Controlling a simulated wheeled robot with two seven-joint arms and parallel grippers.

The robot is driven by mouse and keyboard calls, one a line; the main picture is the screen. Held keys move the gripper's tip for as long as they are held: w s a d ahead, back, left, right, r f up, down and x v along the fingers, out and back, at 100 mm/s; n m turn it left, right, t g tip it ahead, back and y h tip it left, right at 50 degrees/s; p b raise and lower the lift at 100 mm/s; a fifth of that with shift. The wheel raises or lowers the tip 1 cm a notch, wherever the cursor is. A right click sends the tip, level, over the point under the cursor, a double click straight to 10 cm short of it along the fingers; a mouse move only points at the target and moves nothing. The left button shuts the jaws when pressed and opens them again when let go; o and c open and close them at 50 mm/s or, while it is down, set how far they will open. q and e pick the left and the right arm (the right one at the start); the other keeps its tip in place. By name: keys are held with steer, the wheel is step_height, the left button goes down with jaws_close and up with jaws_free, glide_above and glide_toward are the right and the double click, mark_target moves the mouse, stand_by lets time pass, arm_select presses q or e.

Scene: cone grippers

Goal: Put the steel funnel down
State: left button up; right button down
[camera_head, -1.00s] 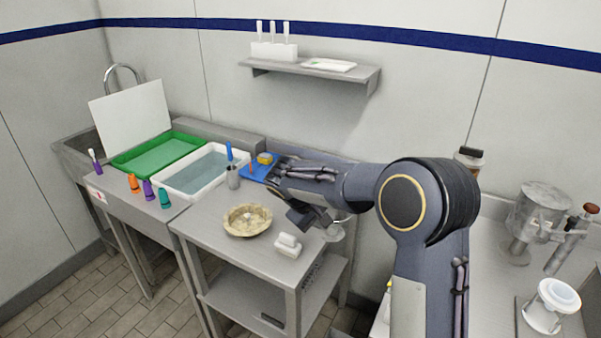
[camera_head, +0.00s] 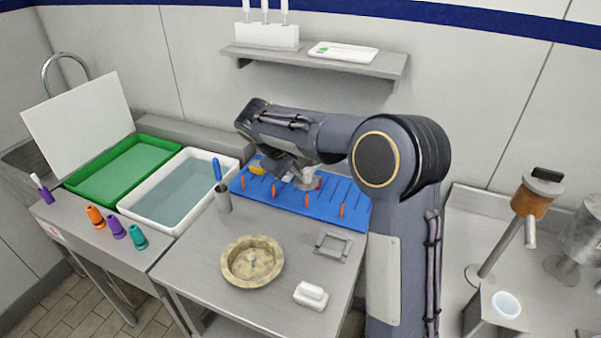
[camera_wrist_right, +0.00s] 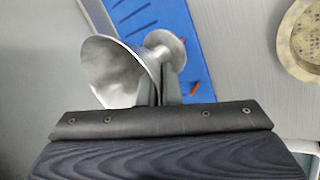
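The steel funnel (camera_wrist_right: 112,72) is in my right gripper (camera_wrist_right: 160,92), its wide mouth to the left in the right wrist view and a round flange to the right. The fingers are closed around its narrow part. In the head view my right gripper (camera_head: 292,176) hangs over the blue mat (camera_head: 343,193) at the back of the steel table. The funnel shows there only as a small grey piece (camera_head: 308,182) below the arm. I cannot tell whether it touches the mat. My left gripper is not in view.
Several orange pieces stand along the blue mat. In front are a round stone-coloured bowl (camera_head: 252,262), a square metal frame (camera_head: 333,247), a white block (camera_head: 311,295) and a grey cup with a blue-handled tool (camera_head: 223,198). A white water tray (camera_head: 147,213) is to the left.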

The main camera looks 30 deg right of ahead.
steer(key=d+f+p, duration=0.1)
steer(key=d+f, duration=0.3)
steer(key=d+f+p, duration=0.2)
steer(key=d+f, duration=0.2)
steer(key=d, duration=0.1)
steer(key=d+f+p, duration=0.1)
steer(key=d+f, duration=0.3)
steer(key=d, duration=0.1)
steer(key=shift+w+f+p, duration=0.15)
steer(key=shift+f+p, duration=0.15)
steer(key=shift+a, duration=0.1)
steer(key=shift+f, duration=0.2)
steer(key=c, duration=1.6)
jaws_free()
